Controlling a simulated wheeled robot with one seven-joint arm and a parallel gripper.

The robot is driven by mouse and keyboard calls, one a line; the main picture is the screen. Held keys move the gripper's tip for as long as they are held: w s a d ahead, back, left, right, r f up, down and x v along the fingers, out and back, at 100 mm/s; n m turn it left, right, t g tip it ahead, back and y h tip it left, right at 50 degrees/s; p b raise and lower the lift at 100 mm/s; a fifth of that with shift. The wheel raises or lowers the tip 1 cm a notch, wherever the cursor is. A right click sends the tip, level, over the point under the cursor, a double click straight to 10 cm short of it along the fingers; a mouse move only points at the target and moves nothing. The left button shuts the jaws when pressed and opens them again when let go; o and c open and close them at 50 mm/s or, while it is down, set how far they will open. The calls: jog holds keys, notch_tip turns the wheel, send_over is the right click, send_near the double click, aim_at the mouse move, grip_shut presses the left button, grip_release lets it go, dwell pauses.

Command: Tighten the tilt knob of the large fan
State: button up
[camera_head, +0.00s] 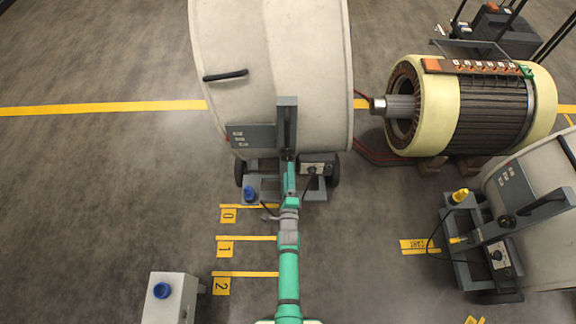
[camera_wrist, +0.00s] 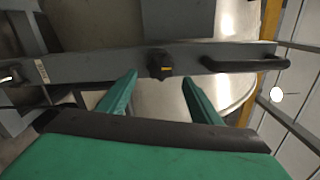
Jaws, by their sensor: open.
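The large fan (camera_head: 275,60), a pale drum on a wheeled grey stand, fills the top middle of the head view. An upright grey bar (camera_head: 287,115) stands at its near side. In the wrist view, the grey bar (camera_wrist: 95,68) runs across the picture and carries a black tilt knob (camera_wrist: 160,66) with an orange-yellow mark. My gripper (camera_wrist: 160,78) is open, its two green fingers pointing at the bar, one to each side of the knob in the picture. No contact is clear. In the head view, my gripper (camera_head: 290,172) is beside the bar's lower end; the knob cannot be made out there.
A second fan (camera_head: 520,240) on a cart with a yellow button stands at right. A large stator (camera_head: 490,110) lies on blocks at upper right. A grey box (camera_head: 170,300) with a blue button stands at lower left. A black handle (camera_wrist: 245,65) is right of the knob. Left floor is clear.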

jog(key=shift+s, duration=2.35)
jog(key=s+r+n+g, duration=0.1)
jog(key=s+r+n, duration=0.3)
jog(key=s, duration=0.7)
jog(key=s+r+n, duration=0.3)
jog(key=s+n, duration=0.3)
jog(key=s, duration=0.5)
jog(key=s+r+n+g, duration=0.1)
jog(key=s+r+n, duration=0.9)
jog(key=s+r, duration=0.3)
notch_tip(320, 180, up, 4)
jog(key=shift+s+a+f+g, duration=0.25)
jog(key=shift+s+g, duration=0.05)
jog(key=shift+s, duration=0.1)
jog(key=shift+w, duration=0.15)
